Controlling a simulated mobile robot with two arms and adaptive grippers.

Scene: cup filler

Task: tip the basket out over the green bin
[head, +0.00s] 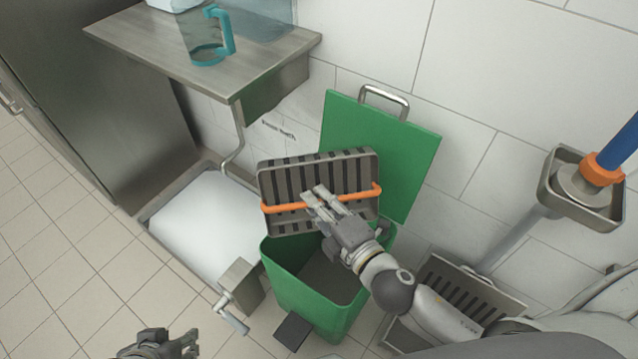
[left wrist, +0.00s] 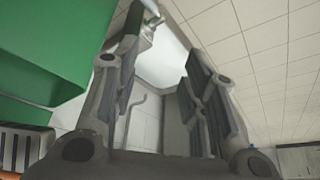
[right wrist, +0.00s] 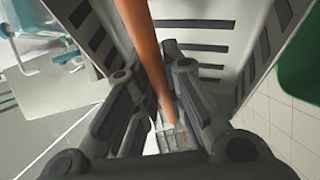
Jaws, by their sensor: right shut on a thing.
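The grey slotted basket (head: 350,170) with an orange handle (head: 285,207) is steeply tilted above the green bin (head: 300,290). No contents show in its visible part. My right gripper (head: 318,196) is shut on the orange handle; the right wrist view shows the handle (right wrist: 150,60) between its fingers and the basket's slotted wall (right wrist: 205,35) beyond. The bin's lid (head: 385,150) stands open against the wall, and the visible bin interior is dark. My left gripper (head: 188,345) is low at the bottom left, open and empty in the left wrist view (left wrist: 155,90).
A steel shelf (head: 130,35) with a teal-handled pitcher (head: 207,45) is at upper left. A white-filled basin (head: 205,225) is left of the bin. A slotted tray (head: 465,285) lies right of it, below a wall holder (head: 575,190). Floor at left is clear.

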